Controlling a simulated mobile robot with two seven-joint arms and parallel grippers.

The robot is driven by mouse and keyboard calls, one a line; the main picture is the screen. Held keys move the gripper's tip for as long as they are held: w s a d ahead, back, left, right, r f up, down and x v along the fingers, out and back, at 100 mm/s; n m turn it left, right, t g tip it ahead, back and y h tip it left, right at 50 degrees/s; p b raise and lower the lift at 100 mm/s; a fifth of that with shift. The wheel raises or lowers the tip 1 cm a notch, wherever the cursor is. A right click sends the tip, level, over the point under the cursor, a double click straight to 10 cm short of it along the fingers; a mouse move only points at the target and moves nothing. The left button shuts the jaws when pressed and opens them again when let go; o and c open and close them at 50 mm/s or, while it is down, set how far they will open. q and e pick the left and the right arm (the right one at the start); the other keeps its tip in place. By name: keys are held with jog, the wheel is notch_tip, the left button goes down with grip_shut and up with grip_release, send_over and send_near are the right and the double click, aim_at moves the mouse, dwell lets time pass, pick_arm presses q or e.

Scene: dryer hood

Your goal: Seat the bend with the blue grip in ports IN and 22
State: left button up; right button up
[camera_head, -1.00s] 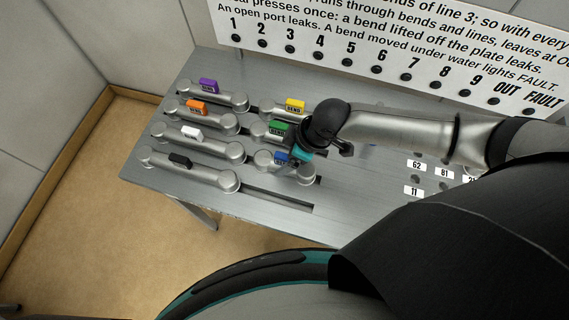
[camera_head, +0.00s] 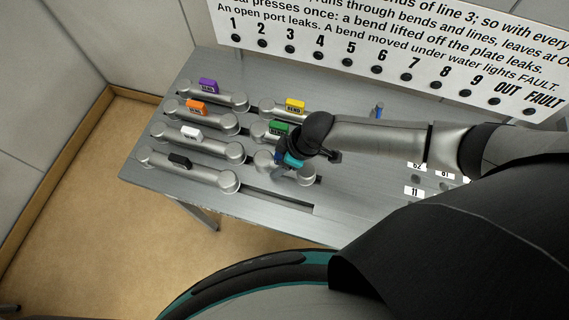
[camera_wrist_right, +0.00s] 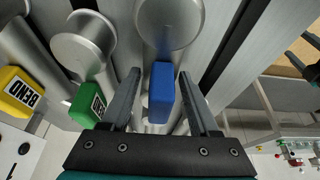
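The bend with the blue grip is a silver tube piece (camera_head: 263,161) at the front of the middle row of bends on the grey table. In the head view my right gripper (camera_head: 282,172) is over it and hides most of its grip. In the right wrist view the blue grip (camera_wrist_right: 161,90) stands between the two fingers of my right gripper (camera_wrist_right: 161,96), with a gap on each side, so the gripper is open around it. Ports IN and 22 cannot be made out; my right arm covers part of the port plate. My left gripper is not in view.
Bends with green (camera_head: 278,127) and yellow (camera_head: 295,105) grips lie just behind. Purple (camera_head: 208,86), orange (camera_head: 195,107), white (camera_head: 191,133) and black (camera_head: 180,160) ones lie at left. Port labels such as 11 (camera_head: 413,191) show at right. A lettered panel (camera_head: 400,50) stands behind.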

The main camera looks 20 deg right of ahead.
grip_shut()
dwell(0.3)
jog(key=shift+r, duration=0.1)
